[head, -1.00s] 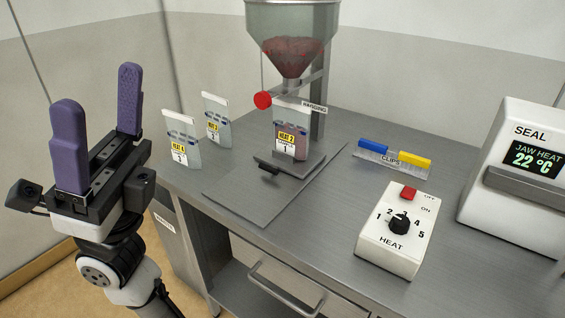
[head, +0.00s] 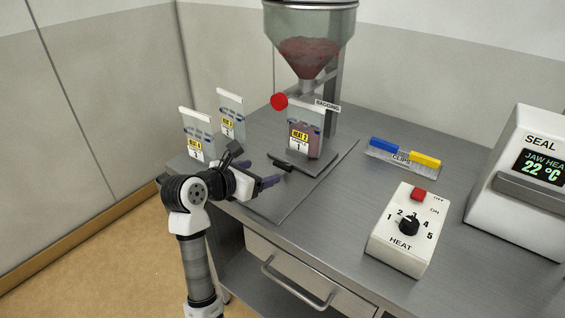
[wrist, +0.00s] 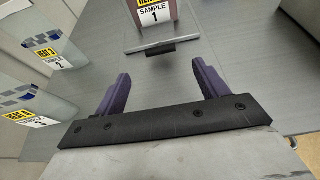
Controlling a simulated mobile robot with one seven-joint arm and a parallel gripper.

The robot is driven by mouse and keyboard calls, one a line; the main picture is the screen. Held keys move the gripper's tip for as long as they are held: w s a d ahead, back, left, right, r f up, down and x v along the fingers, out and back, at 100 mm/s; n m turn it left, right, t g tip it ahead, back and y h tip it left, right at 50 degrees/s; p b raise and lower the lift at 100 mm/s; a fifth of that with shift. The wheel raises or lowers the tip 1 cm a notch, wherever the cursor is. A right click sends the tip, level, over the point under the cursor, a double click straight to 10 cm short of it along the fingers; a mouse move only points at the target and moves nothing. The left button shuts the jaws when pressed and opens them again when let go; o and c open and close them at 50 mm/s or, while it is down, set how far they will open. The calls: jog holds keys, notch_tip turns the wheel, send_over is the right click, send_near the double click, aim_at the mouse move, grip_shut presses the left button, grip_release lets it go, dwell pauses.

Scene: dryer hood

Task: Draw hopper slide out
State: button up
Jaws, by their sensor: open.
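The hopper (head: 310,55) holds dark red material over a small grey slide plate (head: 313,165). A bag labelled HEAT 2, SAMPLE 1 (head: 305,130) stands upright on the plate, under the spout. A black bar handle (head: 283,166) is at the plate's front; it also shows in the wrist view (wrist: 175,47). A red ball knob (head: 279,101) is beside the spout. My gripper (head: 275,181) is open and empty, low over the bench mat, with its purple fingers pointing at the black handle. In the wrist view, the handle lies a little beyond and between the fingertips (wrist: 163,70), apart from them.
Two bags, HEAT 4 (head: 198,137) and HEAT 3 (head: 230,116), stand close to the left of my gripper. A heat dial box (head: 404,235), a clips rack (head: 403,156) and a seal machine (head: 525,180) stand to the right. A drawer (head: 290,270) is below the bench edge.

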aim_at(282, 165)
jog(key=p+x, duration=0.2)
jog(key=x, duration=0.9)
jog(key=shift+d+r+p, duration=0.1)
jog(key=shift+r+p, duration=0.05)
jog(key=shift+p, duration=0.15)
